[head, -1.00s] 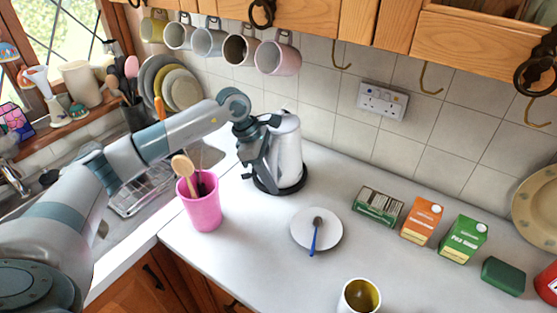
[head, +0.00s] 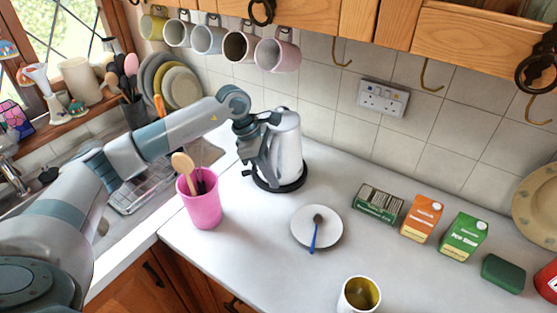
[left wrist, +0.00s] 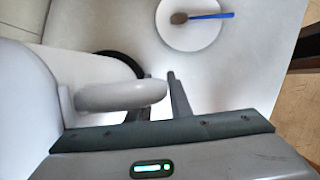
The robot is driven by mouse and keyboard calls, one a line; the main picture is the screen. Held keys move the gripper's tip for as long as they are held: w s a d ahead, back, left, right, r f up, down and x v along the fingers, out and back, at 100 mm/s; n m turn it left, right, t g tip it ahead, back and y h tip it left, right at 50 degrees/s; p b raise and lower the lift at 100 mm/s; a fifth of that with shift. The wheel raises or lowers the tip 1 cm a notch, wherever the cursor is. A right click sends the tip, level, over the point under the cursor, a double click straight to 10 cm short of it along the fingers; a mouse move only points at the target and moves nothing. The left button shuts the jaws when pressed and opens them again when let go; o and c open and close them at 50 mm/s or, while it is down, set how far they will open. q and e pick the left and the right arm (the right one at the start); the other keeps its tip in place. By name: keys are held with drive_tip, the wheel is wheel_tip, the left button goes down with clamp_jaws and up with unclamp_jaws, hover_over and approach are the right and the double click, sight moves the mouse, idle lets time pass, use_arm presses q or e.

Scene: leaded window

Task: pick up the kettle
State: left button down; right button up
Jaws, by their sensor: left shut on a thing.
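The pale metallic kettle (head: 289,143) is upright over its round black base (head: 292,187) on the worktop, near the tiled wall. My left gripper (head: 263,166) is at the kettle's left side, shut on its handle. In the left wrist view the kettle's pale body (left wrist: 28,105) fills the left side, and its rounded handle (left wrist: 115,95) lies at the fingers. Part of the dark base (left wrist: 122,60) shows beyond the handle. The gripper hides part of the kettle in the head view. My right gripper is not in view.
A pink utensil pot (head: 201,207) stands close in front of my left arm. A white plate (head: 301,236) with a blue-handled spoon (head: 314,235) lies to the right. Several cartons and a mug (head: 347,298) stand further right. Mugs hang above under the cupboards.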

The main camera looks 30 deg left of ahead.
use_arm(q)
drive_tip(key=shift+w+r, duration=0.2)
idle(0.7)
